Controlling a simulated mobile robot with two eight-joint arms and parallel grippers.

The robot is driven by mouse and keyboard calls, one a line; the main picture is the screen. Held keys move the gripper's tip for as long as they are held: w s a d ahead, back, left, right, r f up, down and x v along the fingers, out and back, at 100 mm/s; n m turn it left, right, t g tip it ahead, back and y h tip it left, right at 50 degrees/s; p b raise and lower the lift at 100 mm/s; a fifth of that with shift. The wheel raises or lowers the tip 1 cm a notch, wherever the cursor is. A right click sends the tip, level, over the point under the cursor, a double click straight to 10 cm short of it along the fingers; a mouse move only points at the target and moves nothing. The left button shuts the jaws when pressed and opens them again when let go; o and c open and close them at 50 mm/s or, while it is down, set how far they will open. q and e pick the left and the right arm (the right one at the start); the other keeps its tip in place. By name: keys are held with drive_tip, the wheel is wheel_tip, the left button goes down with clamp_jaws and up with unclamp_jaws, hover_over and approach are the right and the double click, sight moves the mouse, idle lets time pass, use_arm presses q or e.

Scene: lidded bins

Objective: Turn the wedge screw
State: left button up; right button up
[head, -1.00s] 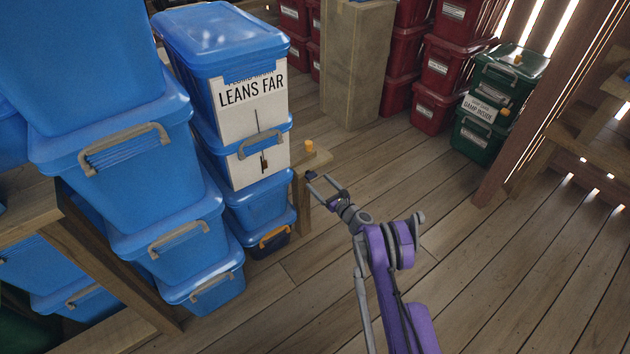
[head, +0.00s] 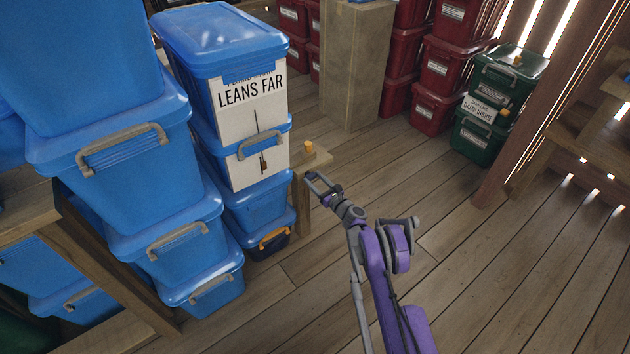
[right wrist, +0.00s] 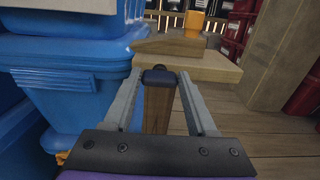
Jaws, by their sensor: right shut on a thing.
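The wedge screw (right wrist: 158,75) shows in the right wrist view as a dark rounded knob at the near end of a wooden piece, above an upright wooden post (right wrist: 157,108). My right gripper (head: 312,182) is at this post's top, right of the blue bin stack. In the right wrist view its two grey fingers (right wrist: 159,78) lie on either side of the knob, shut on it. In the head view the knob is mostly hidden by the fingers. My left gripper is not in view.
A blue bin stack (head: 225,60) labelled "LEANS FAR" stands close left of the gripper. An orange peg (head: 308,147) stands on the wood behind the knob. A wooden pillar (head: 355,70), red bins (head: 437,105) and green bins (head: 480,130) stand behind. The floor at right is clear.

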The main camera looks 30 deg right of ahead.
drive_tip(key=shift+c, duration=0.6)
drive_tip(key=shift+n, duration=0.4)
drive_tip(key=n+b, duration=0.2)
drive_tip(key=n, duration=0.1)
drive_tip(key=shift+a+f+n, duration=0.1)
drive_tip(key=shift+f+n, duration=0.05)
drive_tip(key=shift+n, duration=0.25)
drive_tip(key=n+b, duration=0.1)
drive_tip(key=n, duration=0.1)
drive_tip(key=shift+a+n, duration=0.1)
drive_tip(key=shift+n, duration=0.3)
drive_tip(key=n+b, duration=0.1)
drive_tip(key=n, duration=0.1)
drive_tip(key=shift+n, duration=0.3)
drive_tip(key=n, duration=0.6)
drive_tip(key=shift+f+b, duration=0.1)
drive_tip(key=shift+b, duration=0.2)
drive_tip(key=n, duration=0.5)
drive_tip(key=shift+f+n, duration=0.15)
drive_tip(key=shift+n, duration=0.25)
